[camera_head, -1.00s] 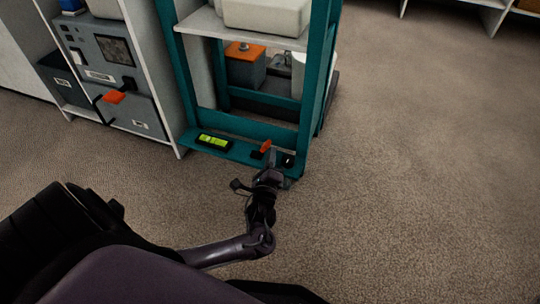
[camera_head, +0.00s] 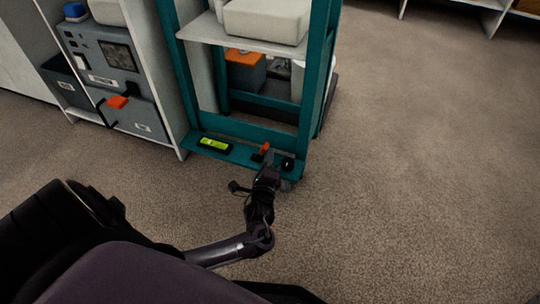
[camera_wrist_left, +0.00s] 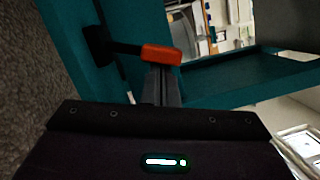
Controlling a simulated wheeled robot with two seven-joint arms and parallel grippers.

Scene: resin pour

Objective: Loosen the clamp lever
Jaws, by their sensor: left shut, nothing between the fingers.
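The clamp lever (camera_head: 264,148) has an orange handle and a black base, on the low front ledge of a teal frame (camera_head: 235,150). In the left wrist view the lever's orange grip (camera_wrist_left: 162,54) sits at the end of a black arm. My left gripper (camera_head: 268,159) is shut and empty, its tips right at the lever. In the left wrist view the closed fingers (camera_wrist_left: 161,76) end at the orange grip and overlap its lower edge; I cannot tell whether they touch it. My right gripper is not in view.
A yellow-green level (camera_head: 215,144) lies left of the lever, and a black knob (camera_head: 288,163) is to its right. A grey cabinet with an orange-handled latch (camera_head: 117,102) stands at left. The carpet (camera_head: 420,190) at right is clear.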

